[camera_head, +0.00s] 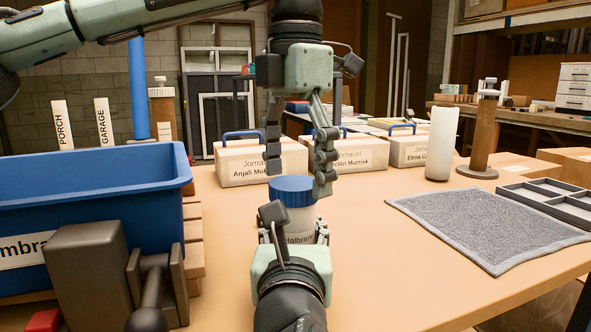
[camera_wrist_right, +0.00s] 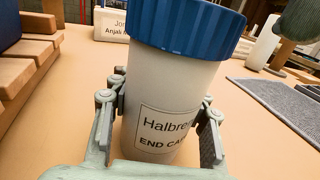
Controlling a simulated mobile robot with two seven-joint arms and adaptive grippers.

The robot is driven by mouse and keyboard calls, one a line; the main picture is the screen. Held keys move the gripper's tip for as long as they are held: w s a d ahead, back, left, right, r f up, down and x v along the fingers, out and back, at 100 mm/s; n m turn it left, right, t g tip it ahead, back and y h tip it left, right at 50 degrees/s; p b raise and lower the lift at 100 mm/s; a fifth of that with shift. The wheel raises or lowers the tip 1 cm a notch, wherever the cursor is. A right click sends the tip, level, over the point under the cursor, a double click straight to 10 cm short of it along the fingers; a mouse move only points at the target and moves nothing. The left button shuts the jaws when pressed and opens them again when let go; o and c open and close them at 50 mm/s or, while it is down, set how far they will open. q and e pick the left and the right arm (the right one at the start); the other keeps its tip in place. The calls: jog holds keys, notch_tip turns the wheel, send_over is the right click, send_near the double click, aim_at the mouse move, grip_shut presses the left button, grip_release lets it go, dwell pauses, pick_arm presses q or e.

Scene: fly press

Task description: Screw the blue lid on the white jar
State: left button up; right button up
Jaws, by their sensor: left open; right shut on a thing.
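The white jar (camera_head: 303,222) stands upright on the table in the middle of the head view, with a printed label. The blue lid (camera_head: 292,190) sits on top of the jar; whether it is threaded tight I cannot tell. In the right wrist view the jar (camera_wrist_right: 170,85) fills the middle, with the lid (camera_wrist_right: 190,28) above it. My right gripper (camera_head: 293,232) is shut around the jar's lower body, one finger on each side. My left gripper (camera_head: 298,180) points down from above, open, its fingers on either side of the lid with gaps visible.
A blue bin (camera_head: 90,190) stands at the left beside a dark metal device (camera_head: 88,275). Several labelled boxes (camera_head: 262,160) stand behind the jar. A grey mat (camera_head: 490,228), a tray (camera_head: 550,197) and a white cylinder (camera_head: 441,145) are at right. Table between jar and mat is clear.

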pick_arm(q)
notch_tip(320, 180, up, 12)
dwell(0.6)
pick_arm(e)
jog(key=o, duration=1.5)
jog(key=shift+c, duration=0.2)
jog(key=s, duration=1.2)
jog(key=shift+a, duration=0.15)
